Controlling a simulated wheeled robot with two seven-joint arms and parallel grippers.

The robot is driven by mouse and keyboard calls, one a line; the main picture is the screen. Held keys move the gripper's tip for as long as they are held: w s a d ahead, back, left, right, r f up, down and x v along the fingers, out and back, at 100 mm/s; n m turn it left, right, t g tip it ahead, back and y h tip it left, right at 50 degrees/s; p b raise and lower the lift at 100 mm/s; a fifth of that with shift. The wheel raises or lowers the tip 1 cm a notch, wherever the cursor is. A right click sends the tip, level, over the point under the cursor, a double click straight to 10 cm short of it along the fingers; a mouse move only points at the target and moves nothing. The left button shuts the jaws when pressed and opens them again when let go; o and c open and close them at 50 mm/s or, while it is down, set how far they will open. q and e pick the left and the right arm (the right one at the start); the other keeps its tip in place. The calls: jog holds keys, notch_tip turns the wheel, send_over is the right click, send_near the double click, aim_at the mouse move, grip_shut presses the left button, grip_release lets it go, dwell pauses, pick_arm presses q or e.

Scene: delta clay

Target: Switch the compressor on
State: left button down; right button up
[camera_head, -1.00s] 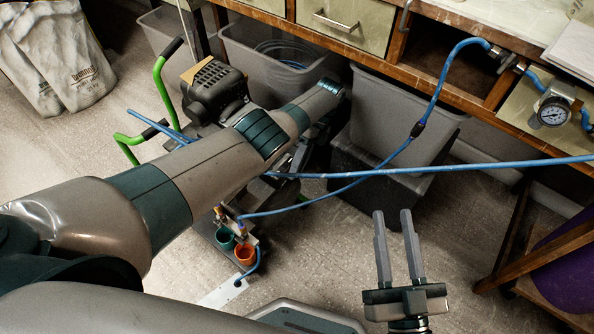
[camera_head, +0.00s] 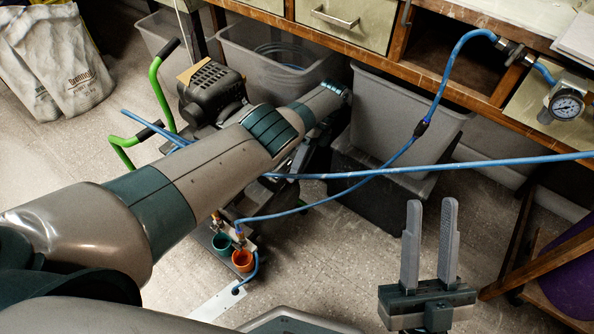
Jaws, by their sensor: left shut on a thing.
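The compressor (camera_head: 211,92) stands on the floor left of centre, with a black finned motor and green handles with black grips. My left arm crosses in front of it and hides most of its body and any switch. My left gripper (camera_head: 316,152) is below the wrist at the compressor's right end, mostly hidden. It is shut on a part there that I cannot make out. My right gripper (camera_head: 430,203) is open and empty, with its two grey fingers pointing up the picture over bare floor.
A blue hose (camera_head: 470,163) runs across to the right edge, and another rises to the bench by the pressure gauge (camera_head: 566,105). Grey bins (camera_head: 395,110) stand under the bench. Teal and orange cups (camera_head: 242,261) sit near the compressor.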

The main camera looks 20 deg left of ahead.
pick_arm(q)
jog(key=shift+s+d+f, duration=0.1)
jog(key=shift+s+d, duration=0.05)
jog(key=c, duration=1.9)
grip_release()
jog(key=shift+o, duration=0.2)
